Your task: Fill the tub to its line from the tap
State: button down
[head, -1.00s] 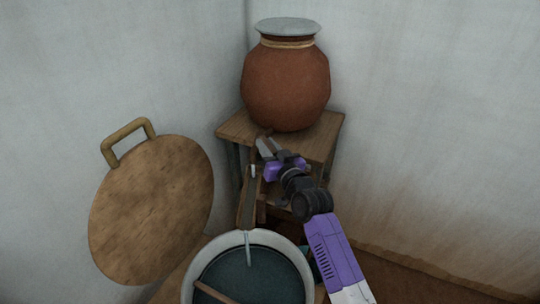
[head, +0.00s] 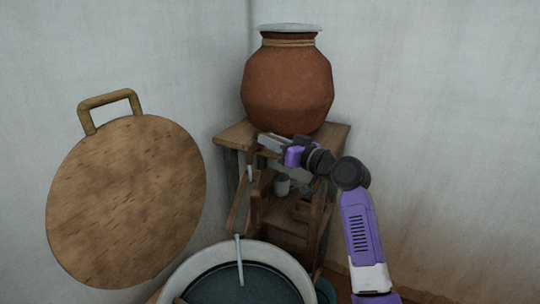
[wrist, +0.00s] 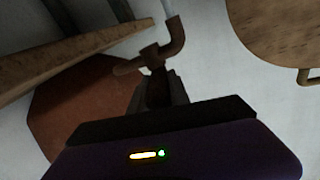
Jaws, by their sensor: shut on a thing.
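The tub (head: 180,272) is at the bottom of the head view, with a pale rim and dark liquid inside; its lower part is cut off. The brown tap (head: 253,152) sits below the clay pot (head: 287,85). A thin pale stream drops from the tap to a sloping wooden chute (head: 240,205), and another stream (head: 240,260) runs from the chute into the tub. My gripper (head: 266,141) is at the tap, its jaws shut on the handle. The wrist view shows the tap (wrist: 160,52) just beyond the fingers. I cannot make out the fill line clearly.
The pot stands on a wooden stand (head: 233,133) in the wall corner. A small grey cup (head: 281,185) is on a lower shelf. A large round wooden board with a handle (head: 125,200) leans at left. Free wall lies to the right.

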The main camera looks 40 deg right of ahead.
jog(key=shift+w+d+f+n+y+b, duration=0.2)
jog(key=shift+n+y+b, duration=0.3)
jog(key=shift+y+b, duration=0.45)
jog(key=shift+s+d+f+n+y+b, duration=0.1)
jog(key=shift+d+n+y+b, duration=0.3)
jog(key=shift+y+b, duration=0.5)
jog(key=shift+d+r+n+g+y+b, duration=0.15)
jog(key=shift+n+g+y+b, duration=0.35)
jog(key=shift+n+y+b, duration=0.45)
jog(key=shift+w+r+b, duration=0.1)
jog(key=shift+b, duration=0.2)
jog(key=c, duration=1.2)
grip_release()
jog(key=shift+d, duration=0.1)
jog(key=shift+c, duration=0.2)
jog(key=v, duration=0.7)
jog(key=shift+s+d, duration=0.15)
jog(key=shift+s, duration=0.2)
